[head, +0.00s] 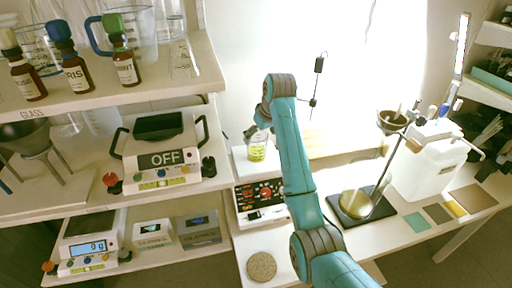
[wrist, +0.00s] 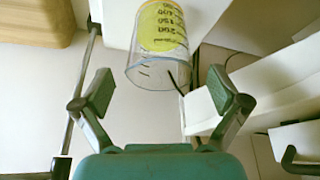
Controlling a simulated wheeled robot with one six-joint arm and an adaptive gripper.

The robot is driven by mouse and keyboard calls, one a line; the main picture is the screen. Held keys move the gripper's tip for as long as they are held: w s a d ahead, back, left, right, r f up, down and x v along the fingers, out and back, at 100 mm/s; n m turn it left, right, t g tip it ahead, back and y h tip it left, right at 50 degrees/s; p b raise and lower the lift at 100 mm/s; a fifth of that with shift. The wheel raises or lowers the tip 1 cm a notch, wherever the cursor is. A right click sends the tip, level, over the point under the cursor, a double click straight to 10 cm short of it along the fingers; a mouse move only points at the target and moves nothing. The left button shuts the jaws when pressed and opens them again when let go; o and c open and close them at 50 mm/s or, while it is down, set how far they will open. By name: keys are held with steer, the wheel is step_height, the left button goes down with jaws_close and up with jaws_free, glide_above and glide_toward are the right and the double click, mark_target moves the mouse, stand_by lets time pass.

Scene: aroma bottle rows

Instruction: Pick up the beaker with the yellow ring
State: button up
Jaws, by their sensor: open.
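A clear beaker (head: 257,150) with yellow in its lower part stands on the white top of a device with a red-and-black front panel in the head view. In the wrist view the same beaker (wrist: 158,45) shows dark graduation marks and a yellow area; I cannot tell whether the yellow is a ring or contents. My gripper (wrist: 163,92) is open, with its two pads apart and nothing between them. The beaker lies just beyond the pads, roughly centred between them. In the head view my gripper is small and partly hidden behind the arm.
The device (head: 262,203) stands at the bench's left. A stand with a round flask (head: 356,204) and a white jug (head: 428,165) are to the right. Shelves with brown bottles (head: 76,72) and scales (head: 160,160) are at the left. A round cork mat (head: 261,267) lies in front.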

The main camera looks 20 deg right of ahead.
steer(key=shift+x, duration=3.55)
steer(key=shift+w+a, duration=0.1)
steer(key=c, duration=1.2)
